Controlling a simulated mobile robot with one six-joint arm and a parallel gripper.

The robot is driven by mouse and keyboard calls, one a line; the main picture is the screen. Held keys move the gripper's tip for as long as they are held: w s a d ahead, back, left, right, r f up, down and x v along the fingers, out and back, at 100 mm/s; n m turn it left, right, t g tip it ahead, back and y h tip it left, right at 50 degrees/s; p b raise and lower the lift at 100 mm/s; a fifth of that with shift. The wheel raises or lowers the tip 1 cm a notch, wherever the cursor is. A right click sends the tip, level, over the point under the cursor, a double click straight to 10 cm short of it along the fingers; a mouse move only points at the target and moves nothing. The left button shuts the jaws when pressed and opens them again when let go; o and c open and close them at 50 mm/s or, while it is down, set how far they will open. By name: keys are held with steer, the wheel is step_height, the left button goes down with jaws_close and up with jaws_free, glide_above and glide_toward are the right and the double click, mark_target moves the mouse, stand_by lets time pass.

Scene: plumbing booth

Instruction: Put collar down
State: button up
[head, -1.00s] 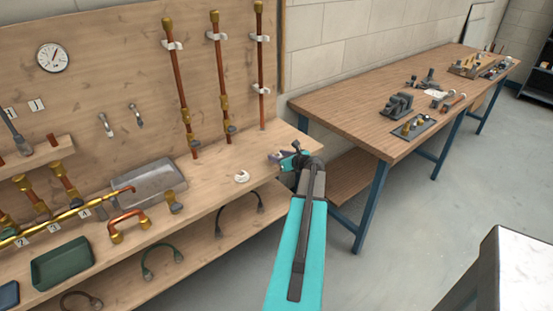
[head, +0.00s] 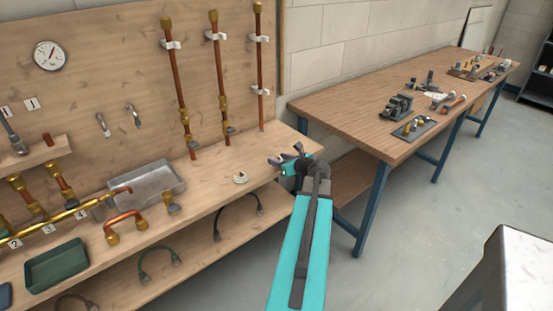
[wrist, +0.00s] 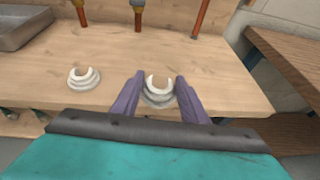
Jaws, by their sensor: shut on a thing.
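My gripper (wrist: 159,84) is shut on a pale grey-white, C-shaped collar (wrist: 158,98), held between its two purple fingers in the wrist view. The collar's open side faces away from me. I cannot tell whether its underside touches the wooden bench (wrist: 115,45). In the head view my gripper (head: 284,160) is at the right end of the bench, and the held collar is hidden there. A second collar of the same kind (wrist: 83,78) lies on the bench to the left; it also shows in the head view (head: 240,178).
A metal tray (head: 152,183) stands left on the bench. Copper pipes (head: 222,80) rise along the back panel. A brown table (head: 350,115) with tools and fittings stands right, beyond a gap. Bench surface around the loose collar is clear.

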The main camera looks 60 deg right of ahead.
steer(key=s+a+r+p, duration=0.1)
steer(key=s+a, duration=0.2)
steer(key=a, duration=0.2)
steer(key=shift+s+a, duration=0.15)
steer(key=shift+s, duration=0.2)
steer(key=p, duration=0.4)
steer(key=shift+s+a+r, duration=0.1)
steer(key=shift+s+a, duration=0.05)
steer(key=shift+a, duration=0.1)
steer(key=a+p, duration=0.1)
steer(key=p, duration=0.4)
steer(key=shift+s+p, duration=0.4)
steer(key=shift+s+a+f+p, duration=0.2)
steer(key=shift+a+p, duration=0.05)
steer(key=shift+p, duration=0.75)
